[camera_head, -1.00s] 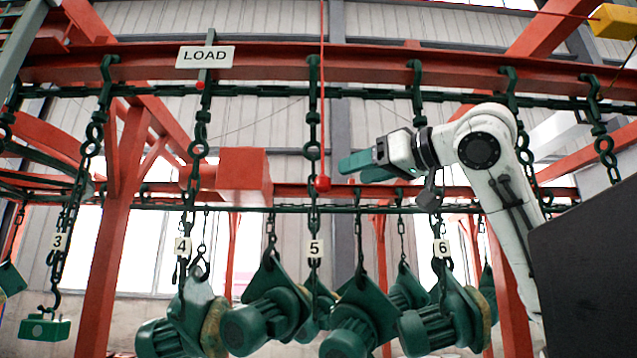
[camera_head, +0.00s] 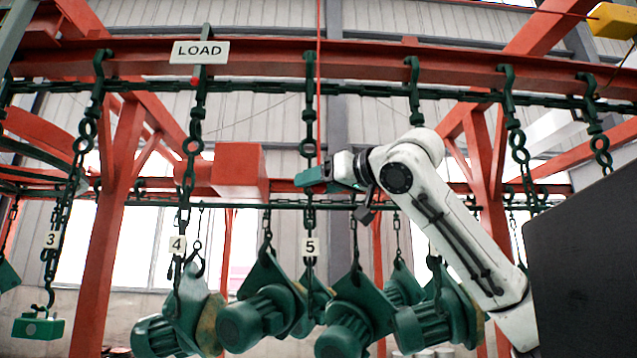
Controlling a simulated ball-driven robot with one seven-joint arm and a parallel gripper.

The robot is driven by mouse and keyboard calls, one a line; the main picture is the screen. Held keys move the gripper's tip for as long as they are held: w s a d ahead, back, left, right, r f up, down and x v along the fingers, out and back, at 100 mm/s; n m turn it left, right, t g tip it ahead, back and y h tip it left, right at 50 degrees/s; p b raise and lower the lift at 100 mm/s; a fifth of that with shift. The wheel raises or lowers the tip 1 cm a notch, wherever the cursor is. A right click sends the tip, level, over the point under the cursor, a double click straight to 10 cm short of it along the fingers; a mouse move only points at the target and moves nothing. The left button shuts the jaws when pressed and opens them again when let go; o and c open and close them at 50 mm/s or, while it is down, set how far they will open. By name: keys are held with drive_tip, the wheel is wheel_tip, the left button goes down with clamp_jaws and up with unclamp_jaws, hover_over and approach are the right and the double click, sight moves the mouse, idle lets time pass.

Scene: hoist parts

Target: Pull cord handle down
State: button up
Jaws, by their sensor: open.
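The thin red cord (camera_head: 318,90) hangs straight down from above the red beam, just right of the number 5 chain. It runs down to my gripper (camera_head: 312,177). The small red handle at its lower end is not visible now; my gripper covers that spot. My gripper has green fingers and points left across the cord's lower end. It is open. I cannot tell whether the handle is between the fingers or behind them.
Green chains hang from the red beam (camera_head: 440,60), with number tags and several green motor-like loads (camera_head: 345,315) below. The number 5 chain (camera_head: 309,130) hangs close to the cord. A red box (camera_head: 238,170) is left of my gripper. A dark panel (camera_head: 590,265) fills the lower right.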

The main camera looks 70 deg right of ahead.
clamp_jaws()
idle(0.3)
wheel_tip(320, 180, down, 5)
drive_tip(key=b, duration=0.3)
drive_tip(key=shift+r, duration=0.2)
unclamp_jaws()
drive_tip(key=b+v, duration=0.1)
drive_tip(key=v, duration=0.9)
drive_tip(key=shift+s+a, duration=0.15)
drive_tip(key=shift+s, duration=0.2)
